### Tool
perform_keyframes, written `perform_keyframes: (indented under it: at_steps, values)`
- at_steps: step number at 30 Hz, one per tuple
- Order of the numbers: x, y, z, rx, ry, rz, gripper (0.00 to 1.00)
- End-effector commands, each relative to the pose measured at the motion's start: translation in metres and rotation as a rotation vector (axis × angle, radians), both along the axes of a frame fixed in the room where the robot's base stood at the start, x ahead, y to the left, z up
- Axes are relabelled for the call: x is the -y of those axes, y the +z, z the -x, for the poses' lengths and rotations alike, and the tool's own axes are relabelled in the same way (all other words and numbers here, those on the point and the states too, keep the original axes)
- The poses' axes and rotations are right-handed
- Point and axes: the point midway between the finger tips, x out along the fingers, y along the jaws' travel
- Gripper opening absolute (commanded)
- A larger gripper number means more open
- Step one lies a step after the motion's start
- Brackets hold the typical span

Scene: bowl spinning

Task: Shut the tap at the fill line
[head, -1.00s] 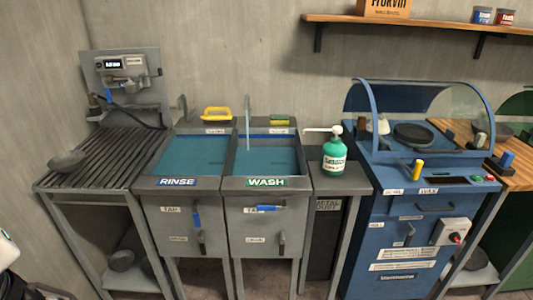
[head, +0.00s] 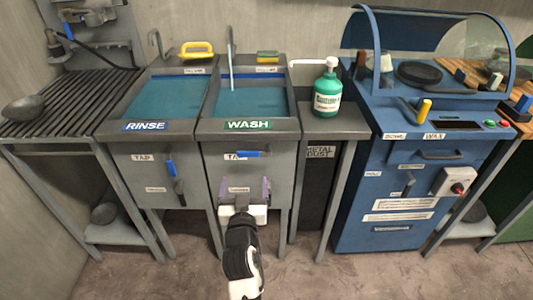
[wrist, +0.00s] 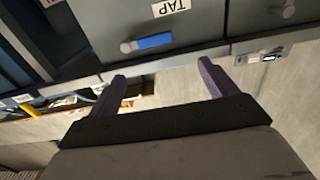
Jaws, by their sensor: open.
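The wash sink (head: 292,104) holds blue water (head: 250,101), and a pale stream (head: 231,80) falls into it from its spout (head: 231,42). A small label (head: 267,70) sits on its back rim; I cannot read the water level against a fill line. The blue wash tap lever (head: 252,154) lies sideways on the front panel beside a TAP label; it also shows in the wrist view (wrist: 154,41). My gripper (head: 244,188) is open and empty, its purple fingers below the lever in the head view, apart from it. In the wrist view the gripper (wrist: 163,78) shows both fingers spread.
The rinse sink (head: 208,98) stands left, its blue lever (head: 170,166) hanging down. A green pump bottle (head: 327,92) and blue machine (head: 400,200) stand right. Floor in front is clear.

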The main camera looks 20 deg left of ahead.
Motion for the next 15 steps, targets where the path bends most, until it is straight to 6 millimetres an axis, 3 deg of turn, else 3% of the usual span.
perform_keyframes:
  at_steps: [7, 15]
  values:
    - [0.000, -0.005, -0.020, -0.015, -0.014, 0.009, 0.85]
    - [-0.017, -0.004, -0.073, -0.015, -0.012, 0.006, 0.85]
